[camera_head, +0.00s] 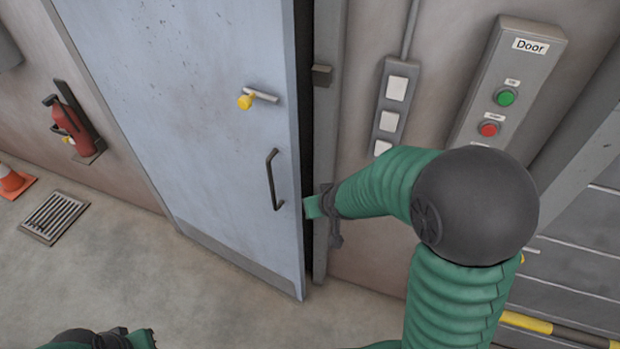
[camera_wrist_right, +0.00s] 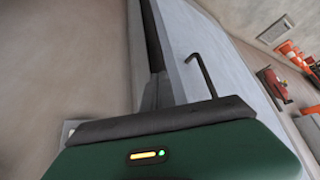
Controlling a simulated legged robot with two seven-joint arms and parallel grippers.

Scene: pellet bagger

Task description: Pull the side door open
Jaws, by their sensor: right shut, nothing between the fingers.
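The side door (camera_head: 190,110) is a pale blue-grey panel standing slightly ajar, with a dark gap along its right edge. It carries a dark bar handle (camera_head: 272,180) and a yellow-tipped lever (camera_head: 246,101). My right gripper (camera_head: 312,207) is shut and empty at the door's right edge, beside the gap and right of the bar handle. I cannot tell whether it touches the door. In the right wrist view, the door (camera_wrist_right: 200,50) and its bar handle (camera_wrist_right: 203,75) show beyond the gripper's housing. My left gripper (camera_head: 105,339) is partly cut off at the bottom left.
A control box (camera_head: 510,80) labelled "Door" has green and red buttons. A switch strip (camera_head: 396,105) hangs left of it. A fire extinguisher (camera_head: 70,128), floor grate (camera_head: 54,217) and traffic cone (camera_head: 12,181) are at left. The floor before the door is clear.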

